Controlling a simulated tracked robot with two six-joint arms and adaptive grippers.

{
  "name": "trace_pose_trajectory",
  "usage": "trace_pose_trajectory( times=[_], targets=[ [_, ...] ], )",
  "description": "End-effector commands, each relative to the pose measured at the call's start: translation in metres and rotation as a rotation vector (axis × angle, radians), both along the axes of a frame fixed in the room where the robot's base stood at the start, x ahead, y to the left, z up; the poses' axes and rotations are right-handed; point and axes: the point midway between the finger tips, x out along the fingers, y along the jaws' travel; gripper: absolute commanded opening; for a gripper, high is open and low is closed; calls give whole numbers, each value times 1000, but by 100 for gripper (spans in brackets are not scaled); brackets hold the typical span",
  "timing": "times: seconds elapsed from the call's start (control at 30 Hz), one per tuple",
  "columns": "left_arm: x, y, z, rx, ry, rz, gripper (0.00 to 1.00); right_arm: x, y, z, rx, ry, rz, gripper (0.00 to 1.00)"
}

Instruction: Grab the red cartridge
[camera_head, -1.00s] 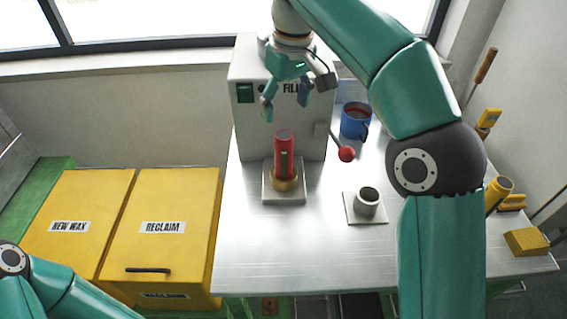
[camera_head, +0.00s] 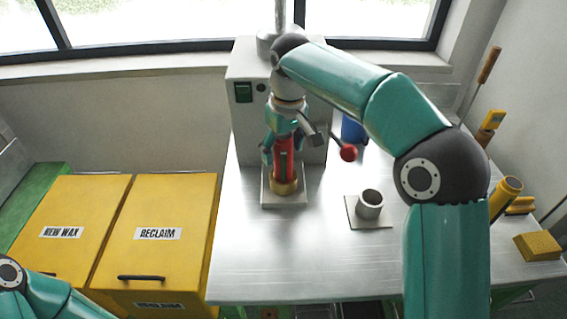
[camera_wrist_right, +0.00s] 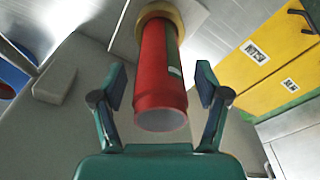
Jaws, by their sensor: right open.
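The red cartridge (camera_head: 284,165) stands upright in a brass-coloured ring (camera_head: 284,186) on a small metal plate in front of the grey filling machine. My right gripper (camera_head: 283,157) is lowered around the cartridge's upper part from above, one finger on each side. In the right wrist view the cartridge (camera_wrist_right: 160,75) lies between the two open fingers of my right gripper (camera_wrist_right: 166,95), with gaps visible on both sides. My left arm shows at the lower left; its gripper is outside the frame.
The grey machine (camera_head: 240,120) stands behind, with a red-knobbed lever (camera_head: 348,153) on its right. A blue mug (camera_head: 353,130) is partly hidden by my arm. A grey cup (camera_head: 369,204) stands on a plate to the right. Yellow bins (camera_head: 160,215) stand left of the metal table (camera_head: 300,262).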

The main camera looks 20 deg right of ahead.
Motion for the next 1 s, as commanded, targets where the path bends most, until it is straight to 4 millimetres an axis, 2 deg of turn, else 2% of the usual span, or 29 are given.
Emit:
trace_pose_trajectory(
  times=[0.27,0.3,0.73,1.0],
  targets=[
    [0,0,-1,0,0,0,40,1,0,-4,1,-2,-1,74],
    [0,0,-1,0,0,0,40,1,0,-4,1,-2,-1,71],
    [0,0,-1,0,0,0,40,1,0,-4,1,-2,0,0],
    [0,0,-1,0,0,0,40,1,0,-3,1,-4,0,0]
  ],
)
